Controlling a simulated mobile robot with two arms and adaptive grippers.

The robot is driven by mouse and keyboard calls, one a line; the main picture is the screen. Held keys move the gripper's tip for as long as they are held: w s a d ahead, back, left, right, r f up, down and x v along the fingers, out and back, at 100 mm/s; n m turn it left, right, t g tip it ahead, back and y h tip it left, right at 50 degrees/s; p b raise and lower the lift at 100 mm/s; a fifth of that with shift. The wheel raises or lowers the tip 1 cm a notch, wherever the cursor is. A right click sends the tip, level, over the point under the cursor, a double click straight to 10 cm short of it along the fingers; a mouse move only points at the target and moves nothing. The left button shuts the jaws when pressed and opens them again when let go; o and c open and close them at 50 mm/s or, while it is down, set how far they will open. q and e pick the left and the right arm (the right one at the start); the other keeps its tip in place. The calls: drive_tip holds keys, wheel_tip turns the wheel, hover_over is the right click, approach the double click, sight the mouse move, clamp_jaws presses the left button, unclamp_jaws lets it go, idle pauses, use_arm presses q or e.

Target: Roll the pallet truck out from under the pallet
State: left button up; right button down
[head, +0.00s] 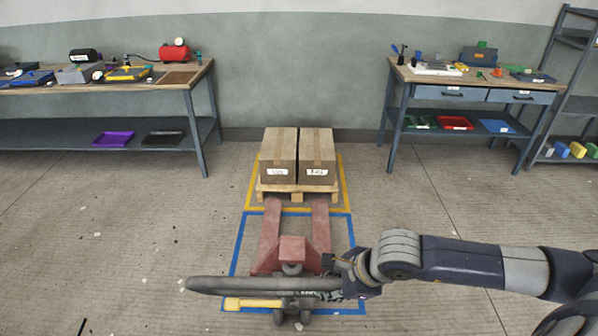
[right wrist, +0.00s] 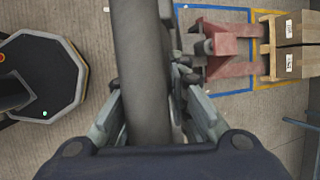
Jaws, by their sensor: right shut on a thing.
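The red pallet truck (head: 291,250) stands on the floor in front of me, its two forks pointing away toward the wooden pallet (head: 297,189). The forks show bare up to the pallet's near edge; whether their tips are still beneath it I cannot tell. The pallet carries two cardboard boxes (head: 281,150) (head: 317,150). The truck's dark handle bar (head: 235,286) lies across the near end, above a yellow lever (head: 252,303). My right gripper (head: 345,278) is shut on the bar's right part; its fingers straddle the bar in the right wrist view (right wrist: 155,105). My left gripper is out of view.
A yellow floor outline (head: 344,180) surrounds the pallet, and a blue one (head: 236,245) surrounds much of the truck. Workbenches stand at the back left (head: 100,88) and back right (head: 470,78), with a shelf rack (head: 575,90) far right. Floor on both sides is clear.

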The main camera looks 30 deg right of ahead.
drive_tip(key=w+d+r+g, duration=0.1)
drive_tip(key=w+d+r, duration=0.2)
drive_tip(key=w+d, duration=0.3)
drive_tip(key=w, duration=0.4)
drive_tip(key=shift+r+p, duration=0.2)
drive_tip(key=shift+p, duration=0.15)
drive_tip(key=shift+d, duration=0.15)
drive_tip(key=w+d+r+b, duration=0.1)
drive_tip(key=w+d, duration=0.2)
drive_tip(key=w, duration=0.4)
drive_tip(key=w+d+r+g+b, duration=0.1)
drive_tip(key=w+d+r, duration=0.1)
drive_tip(key=w+d, duration=0.2)
drive_tip(key=w, duration=0.3)
drive_tip(key=shift+d+m+y, duration=0.3)
drive_tip(key=shift+m+y, duration=0.1)
drive_tip(key=c, duration=1.6)
unclamp_jaws()
drive_tip(key=shift+d+r, duration=0.15)
drive_tip(key=shift+c, duration=0.2)
drive_tip(key=shift+d, duration=0.25)
